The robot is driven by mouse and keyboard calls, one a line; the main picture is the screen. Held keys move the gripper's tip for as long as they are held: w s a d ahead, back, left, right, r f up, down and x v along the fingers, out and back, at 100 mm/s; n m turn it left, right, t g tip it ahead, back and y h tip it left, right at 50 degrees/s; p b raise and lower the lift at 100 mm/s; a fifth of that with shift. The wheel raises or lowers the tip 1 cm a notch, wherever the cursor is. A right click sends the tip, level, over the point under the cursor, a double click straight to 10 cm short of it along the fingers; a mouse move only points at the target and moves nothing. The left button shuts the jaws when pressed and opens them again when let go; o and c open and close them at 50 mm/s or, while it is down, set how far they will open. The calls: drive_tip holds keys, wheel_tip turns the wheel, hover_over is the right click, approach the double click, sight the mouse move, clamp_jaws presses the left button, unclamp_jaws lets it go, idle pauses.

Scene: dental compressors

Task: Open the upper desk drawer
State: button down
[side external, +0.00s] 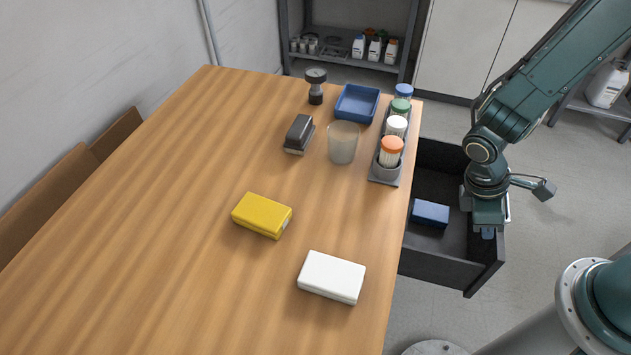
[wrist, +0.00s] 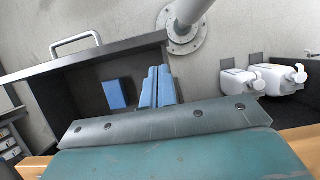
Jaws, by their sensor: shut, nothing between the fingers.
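The desk drawer (side external: 450,268) is dark grey and stands pulled out from the right side of the wooden desk. Its inside is visible, with a small blue box (side external: 430,213) on its floor. The wrist view shows the drawer front (wrist: 85,58) with a pale bar handle (wrist: 77,44), and the blue box (wrist: 115,94) inside. My gripper (side external: 487,234) is shut and empty, pointing down at the drawer's outer end. In the wrist view its blue fingers (wrist: 158,88) are together, away from the handle. Whether they touch the drawer is unclear. No second drawer is distinguishable.
The desk top (side external: 170,200) holds a yellow box (side external: 262,215), a white box (side external: 331,277), a cup (side external: 343,143), a blue tray (side external: 357,103) and a rack (side external: 385,175) of capped jars near the drawer-side edge. A grey column (wrist: 187,20) stands beyond the drawer.

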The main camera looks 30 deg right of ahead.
drive_tip(key=shift+v, duration=1.2)
drive_tip(key=c, duration=1.6)
unclamp_jaws()
drive_tip(key=shift+o, duration=0.6)
drive_tip(key=shift+d, duration=0.2)
drive_tip(key=r+m+t+y, duration=0.2)
drive_tip(key=m+t+y, duration=0.3)
drive_tip(key=m, duration=1.3)
hover_over(508, 199)
drive_tip(key=s+d, duration=0.2)
drive_tip(key=shift+d+f, duration=0.1)
drive_tip(key=shift+f, duration=0.05)
drive_tip(key=shift+f, duration=0.2)
drive_tip(key=shift+x, duration=6.75)
